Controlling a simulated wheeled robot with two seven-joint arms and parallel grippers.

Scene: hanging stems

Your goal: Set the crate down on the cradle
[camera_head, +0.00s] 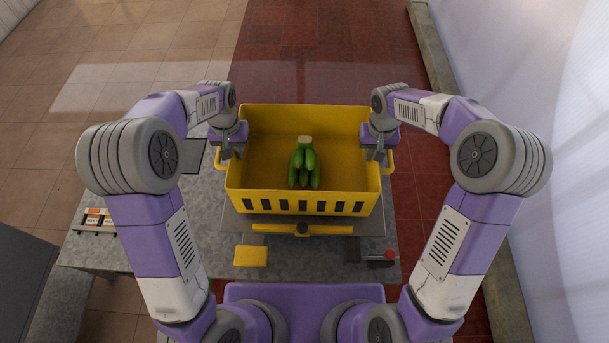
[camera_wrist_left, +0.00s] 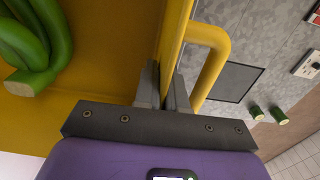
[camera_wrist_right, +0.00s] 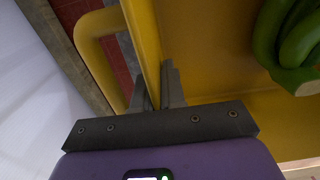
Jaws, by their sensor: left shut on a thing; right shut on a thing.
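The yellow crate (camera_head: 304,207) is upright in the middle of the head view, with a bunch of green bananas (camera_head: 303,168) inside. My left gripper (camera_head: 229,152) is shut on the crate's left wall; the left wrist view shows its fingers (camera_wrist_left: 167,88) on the rim beside the yellow side handle (camera_wrist_left: 217,60). My right gripper (camera_head: 377,153) is shut on the right wall, its fingers (camera_wrist_right: 157,88) beside the other handle (camera_wrist_right: 85,50). A grey plate (camera_head: 245,228) with a yellow front bar (camera_head: 270,229), perhaps the cradle, shows under the crate, mostly hidden. I cannot tell whether they touch.
A grey bench (camera_head: 320,262) lies underneath. On it are a yellow block (camera_head: 250,256), a red-knobbed part (camera_head: 385,256), a dark square pad (camera_head: 190,156) and small boxes (camera_head: 97,221) at the left. Green cut pieces (camera_wrist_left: 279,116) show in the left wrist view.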

